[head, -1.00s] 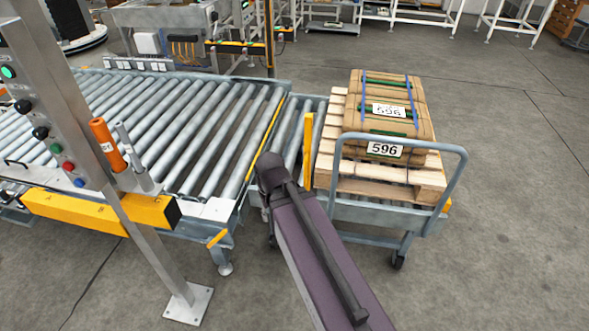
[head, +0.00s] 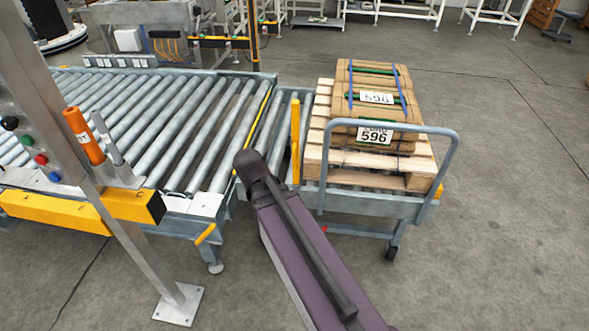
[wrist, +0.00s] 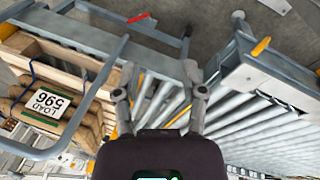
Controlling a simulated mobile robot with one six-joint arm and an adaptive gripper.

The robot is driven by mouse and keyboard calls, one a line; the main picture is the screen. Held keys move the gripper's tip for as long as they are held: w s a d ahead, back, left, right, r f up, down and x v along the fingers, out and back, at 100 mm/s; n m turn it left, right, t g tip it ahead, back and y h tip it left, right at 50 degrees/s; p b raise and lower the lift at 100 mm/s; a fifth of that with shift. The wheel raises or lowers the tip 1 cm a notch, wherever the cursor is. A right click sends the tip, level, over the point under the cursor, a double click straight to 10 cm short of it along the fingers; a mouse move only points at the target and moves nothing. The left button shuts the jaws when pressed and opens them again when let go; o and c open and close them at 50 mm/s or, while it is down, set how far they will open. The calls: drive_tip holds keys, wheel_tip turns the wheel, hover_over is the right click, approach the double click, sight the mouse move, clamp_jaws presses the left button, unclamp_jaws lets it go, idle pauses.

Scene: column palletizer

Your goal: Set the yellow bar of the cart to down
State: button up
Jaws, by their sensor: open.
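The yellow bar (head: 295,141) of the cart stands upright at the cart's left end, beside the conveyor, in the head view. The cart (head: 375,205) has a grey frame with a tubular handle and carries a loaded pallet. The cart's frame (wrist: 95,37) also shows at the left in the wrist view. My gripper (wrist: 159,68) is open and empty, its fingers spread above the gap between cart and conveyor. Yellow strips show near and between the fingers; I cannot tell which is the bar. In the head view my arm hides the gripper, which lies near the bar's lower end.
A roller conveyor (head: 165,115) fills the left, with a yellow lever (head: 205,234) at its near corner. A post with buttons (head: 135,245) stands at the front left. Sacks labelled 596 (head: 372,108) lie on the wooden pallet (head: 355,178). Floor is clear at the right.

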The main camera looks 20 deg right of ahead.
drive_tip(key=w+d+f+m+t+h+b, duration=0.2)
drive_tip(key=w+d+f+m+h+b, duration=0.5)
drive_tip(key=b, duration=0.5)
drive_tip(key=w+f+m+t+h+b, duration=0.3)
drive_tip(key=w+h+b, duration=0.4)
drive_tip(key=w+b, duration=0.4)
drive_tip(key=m+t+b, duration=0.1)
drive_tip(key=b, duration=0.3)
drive_tip(key=shift+a+f, duration=0.2)
drive_tip(key=shift+f, duration=0.1)
drive_tip(key=shift+d+m, duration=0.15)
drive_tip(key=shift+m, duration=0.15)
hover_over(294, 173)
drive_tip(key=shift+w, duration=0.1)
drive_tip(key=shift+c, duration=0.2)
clamp_jaws()
